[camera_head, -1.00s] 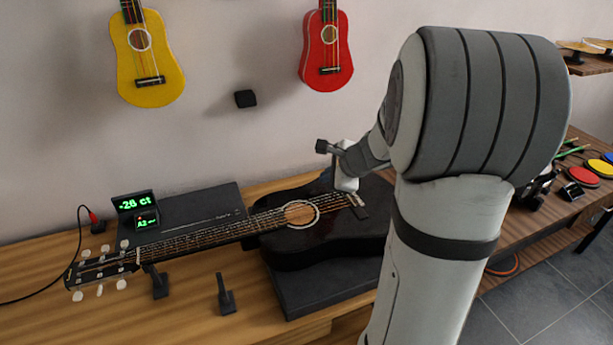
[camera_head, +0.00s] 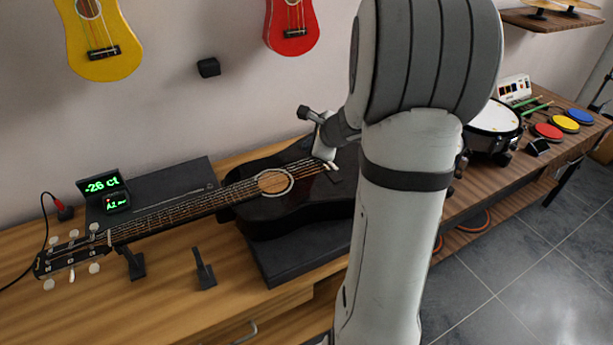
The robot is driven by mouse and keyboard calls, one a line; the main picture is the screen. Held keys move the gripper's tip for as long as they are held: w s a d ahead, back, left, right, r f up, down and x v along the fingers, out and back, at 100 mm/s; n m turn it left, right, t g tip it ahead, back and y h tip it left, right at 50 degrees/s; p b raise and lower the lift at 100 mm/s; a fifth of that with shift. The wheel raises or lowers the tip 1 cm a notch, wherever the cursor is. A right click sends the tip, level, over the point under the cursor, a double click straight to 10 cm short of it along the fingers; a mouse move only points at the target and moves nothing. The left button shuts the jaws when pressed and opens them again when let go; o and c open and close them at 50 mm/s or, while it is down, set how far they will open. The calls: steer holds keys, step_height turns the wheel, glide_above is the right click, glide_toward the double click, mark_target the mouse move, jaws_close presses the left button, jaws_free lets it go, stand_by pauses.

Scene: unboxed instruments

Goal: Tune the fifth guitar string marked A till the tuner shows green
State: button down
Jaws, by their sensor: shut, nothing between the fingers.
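A black guitar (camera_head: 300,202) lies on its back on the workbench, with its headstock (camera_head: 72,252) and pale tuning pegs at the far left. A black tuner (camera_head: 103,190) stands behind the headstock. Its green display reads "-26 ct", with "A2" on a smaller screen below. My gripper (camera_head: 331,168) is over the guitar's body, near the bridge to the right of the sound hole (camera_head: 275,182). It is shut and empty, far from the pegs. My arm hides the right end of the guitar. Which peg belongs to the A string cannot be told.
Two small black stands (camera_head: 203,270) rise in front of the neck. A yellow ukulele (camera_head: 98,40) and a red one (camera_head: 291,25) hang on the wall. A drum (camera_head: 495,125) and coloured pads (camera_head: 563,123) are at the right.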

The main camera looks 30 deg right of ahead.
mark_target(309, 174)
step_height(309, 174, down, 6)
steer(key=b, duration=0.4)
steer(key=shift+r, duration=0.1)
stand_by(1.7)
steer(key=shift+f+b, duration=0.45)
steer(key=shift+b, duration=0.3)
steer(key=shift+f+b, duration=0.25)
steer(key=shift+b, duration=0.1)
steer(key=shift+r, duration=0.1)
steer(key=shift+r+p, duration=0.6)
steer(key=shift+r, duration=0.05)
step_height(309, 174, up, 5)
steer(key=p, duration=0.4)
steer(key=shift+r, duration=0.1)
